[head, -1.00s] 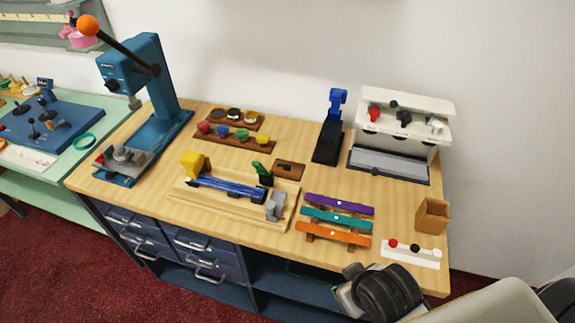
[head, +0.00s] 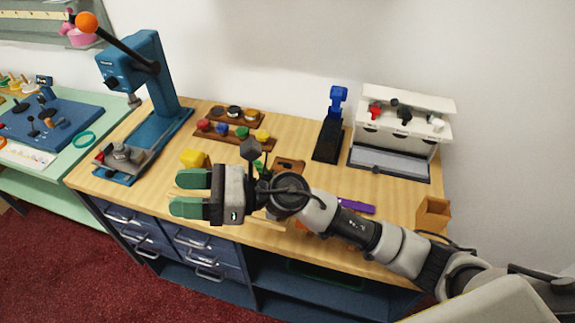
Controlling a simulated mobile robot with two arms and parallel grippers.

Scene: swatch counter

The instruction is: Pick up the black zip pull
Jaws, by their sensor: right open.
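A white rack (head: 444,131) at the back right of the wooden counter (head: 270,240) holds small red, black and white pieces. The black piece (head: 405,115) sits in the middle; it looks like the black zip pull, but it is too small to be sure. My right gripper (head: 180,194) is open, its two green-padded fingers pointing left over the front middle of the counter. Nothing shows between the fingers. It is well to the left of the rack and apart from it. My right arm hides the white strip with small red and black knobs. My left gripper is not in view.
My right arm covers most of the coloured strips; a purple strip (head: 357,206) shows. A blue press (head: 155,85) stands at the left, a black-and-blue stand (head: 328,140) beside the rack. A brown box (head: 433,214) is at the right edge. Trays of coloured pieces (head: 230,131) lie behind.

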